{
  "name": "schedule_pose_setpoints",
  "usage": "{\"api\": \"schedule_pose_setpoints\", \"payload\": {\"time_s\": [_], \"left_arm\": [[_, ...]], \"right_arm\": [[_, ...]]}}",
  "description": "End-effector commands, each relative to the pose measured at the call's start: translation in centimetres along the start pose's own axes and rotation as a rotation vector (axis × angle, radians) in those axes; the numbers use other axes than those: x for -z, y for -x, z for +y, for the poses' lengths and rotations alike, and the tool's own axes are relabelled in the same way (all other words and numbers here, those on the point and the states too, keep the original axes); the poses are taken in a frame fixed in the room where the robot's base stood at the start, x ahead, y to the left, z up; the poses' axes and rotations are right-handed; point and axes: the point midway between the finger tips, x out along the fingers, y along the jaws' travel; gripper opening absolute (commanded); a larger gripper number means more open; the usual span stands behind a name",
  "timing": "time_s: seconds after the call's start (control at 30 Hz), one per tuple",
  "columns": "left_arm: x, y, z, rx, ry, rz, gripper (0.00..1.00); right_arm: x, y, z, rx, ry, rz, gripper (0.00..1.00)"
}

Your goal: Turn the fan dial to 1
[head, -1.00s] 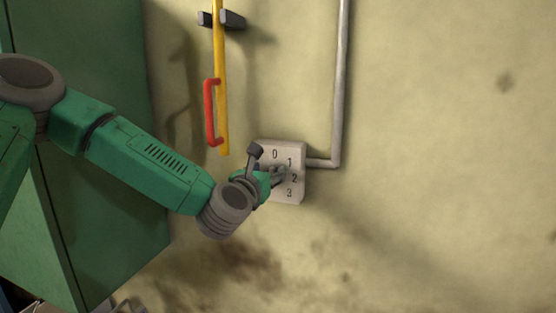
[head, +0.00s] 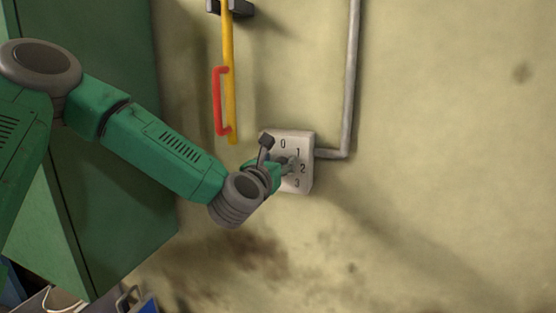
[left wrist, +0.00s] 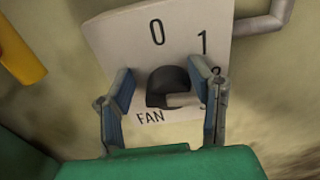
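My left gripper (head: 288,166) is at the plate. In the left wrist view its two blue-grey fingers (left wrist: 163,92) are spread on either side of the knob. A gap shows at the left finger; contact at the right finger is unclear. My right gripper is out of view.
A grey conduit (head: 350,80) runs up from the plate's right side. A yellow bar (head: 229,60) with a red handle (head: 217,102) hangs above left. A green cabinet (head: 120,200) stands at left. The wall to the right is clear.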

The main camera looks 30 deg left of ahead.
Motion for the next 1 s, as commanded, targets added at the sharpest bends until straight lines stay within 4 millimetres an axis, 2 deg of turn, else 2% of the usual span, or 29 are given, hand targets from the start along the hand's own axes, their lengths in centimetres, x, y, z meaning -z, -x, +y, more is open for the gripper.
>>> {"api": "schedule_pose_setpoints", "payload": {"time_s": [0.47, 0.57, 0.8, 1.0], "left_arm": [[-0.5, 0.4, -0.1, -0.001, 0.001, -0.010, 0.46], [-0.4, 1.5, 0.0, -0.001, 0.004, -0.008, 0.46], [-0.3, 5.5, -0.1, -0.001, 0.003, -0.007, 0.46], [-0.3, 7.3, -0.2, -0.002, 0.001, -0.008, 0.46]], "right_arm": [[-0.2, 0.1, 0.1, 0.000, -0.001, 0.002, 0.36], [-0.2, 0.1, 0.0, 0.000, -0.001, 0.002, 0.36], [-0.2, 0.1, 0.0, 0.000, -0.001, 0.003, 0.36], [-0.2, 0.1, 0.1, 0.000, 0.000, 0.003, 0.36]]}}
